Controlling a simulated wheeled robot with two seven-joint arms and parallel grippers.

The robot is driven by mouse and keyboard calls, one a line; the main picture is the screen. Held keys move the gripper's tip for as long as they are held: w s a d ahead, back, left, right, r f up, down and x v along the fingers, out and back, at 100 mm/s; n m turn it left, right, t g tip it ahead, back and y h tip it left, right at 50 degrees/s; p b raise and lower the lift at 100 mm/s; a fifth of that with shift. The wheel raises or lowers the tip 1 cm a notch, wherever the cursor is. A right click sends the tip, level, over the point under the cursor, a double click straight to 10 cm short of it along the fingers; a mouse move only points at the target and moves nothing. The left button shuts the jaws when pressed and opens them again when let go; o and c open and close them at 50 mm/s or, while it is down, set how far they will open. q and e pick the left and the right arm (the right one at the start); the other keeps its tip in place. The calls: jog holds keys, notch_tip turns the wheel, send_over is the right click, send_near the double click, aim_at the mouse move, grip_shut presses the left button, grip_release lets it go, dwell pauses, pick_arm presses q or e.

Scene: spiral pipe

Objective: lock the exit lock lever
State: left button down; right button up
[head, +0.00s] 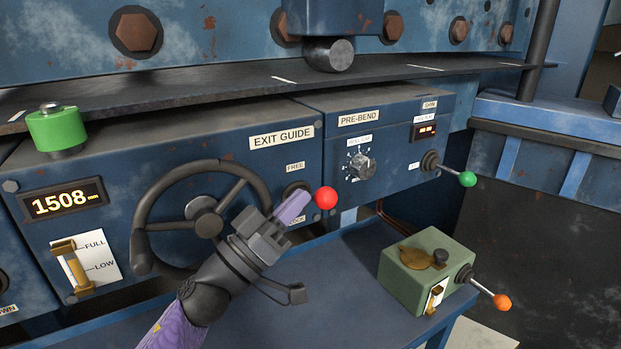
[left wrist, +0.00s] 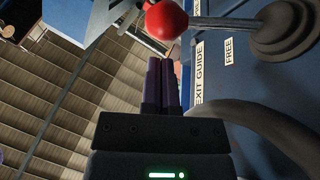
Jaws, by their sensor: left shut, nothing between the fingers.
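The exit lock lever is on the blue EXIT GUIDE panel (head: 230,130), with its red ball (head: 325,197) sticking out to the right. The FREE label (head: 295,166) is above its dark pivot, and a partly hidden LOCK label is below. My left gripper (head: 298,203) is shut and empty, its purple fingers in front of the pivot and left of the ball. In the left wrist view the red ball (left wrist: 166,19) is just beyond the shut fingertips (left wrist: 160,62); the metal shaft (left wrist: 222,22) runs right to its round base. I cannot tell whether they touch. My right gripper is out of view.
A black handwheel (head: 150,205) is left of the lever, behind my left wrist. The PRE-BEND panel (head: 400,150) has a knob (head: 361,166) and a green-ball lever (head: 467,179). A green box (head: 428,268) with an orange-ball lever (head: 501,301) stands on the blue shelf below.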

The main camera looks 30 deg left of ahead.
pick_arm(q)
jog(key=x, duration=0.3)
jog(key=shift+w+p, duration=0.15)
jog(key=shift+p, duration=0.15)
jog(key=shift+d, duration=0.1)
